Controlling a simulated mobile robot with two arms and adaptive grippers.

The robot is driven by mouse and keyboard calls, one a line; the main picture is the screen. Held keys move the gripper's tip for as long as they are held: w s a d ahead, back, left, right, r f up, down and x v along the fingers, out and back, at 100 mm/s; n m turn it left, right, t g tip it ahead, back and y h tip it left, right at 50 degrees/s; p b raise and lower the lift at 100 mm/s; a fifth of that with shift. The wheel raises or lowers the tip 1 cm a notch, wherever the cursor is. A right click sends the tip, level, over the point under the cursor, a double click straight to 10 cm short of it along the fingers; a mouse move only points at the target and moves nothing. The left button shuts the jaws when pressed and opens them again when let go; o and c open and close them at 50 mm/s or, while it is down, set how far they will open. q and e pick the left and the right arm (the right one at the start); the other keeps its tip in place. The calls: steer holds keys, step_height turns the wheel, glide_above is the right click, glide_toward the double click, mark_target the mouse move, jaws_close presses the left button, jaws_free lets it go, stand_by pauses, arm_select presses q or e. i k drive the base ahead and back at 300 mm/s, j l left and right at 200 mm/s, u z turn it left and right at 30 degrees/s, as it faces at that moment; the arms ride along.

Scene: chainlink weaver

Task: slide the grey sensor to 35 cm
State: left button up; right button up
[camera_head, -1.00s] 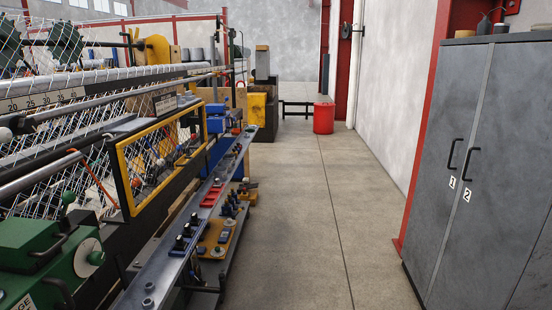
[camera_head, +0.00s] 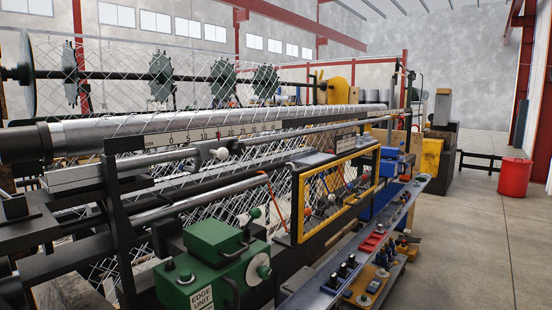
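The grey sensor (camera_head: 205,154) is a small block with a pale round knob (camera_head: 222,153) at its right end. It sits on a horizontal metal rod (camera_head: 290,133) near the left part of the weaving machine. A pale centimetre scale (camera_head: 180,138) runs along the machine just above and behind it. The sensor is below the low-numbered part of the scale, but the figures are too small to read its exact position. Neither of my grippers is in view.
A green edge unit (camera_head: 212,258) with a lever stands in front of the rods. A yellow-framed mesh guard (camera_head: 338,193) and a control ledge (camera_head: 345,262) extend to the right. A red bin (camera_head: 514,177) stands on the floor. Free floor (camera_head: 460,255) lies at right.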

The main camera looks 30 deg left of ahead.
mark_target(221, 150)
steer(key=u, duration=1.4)
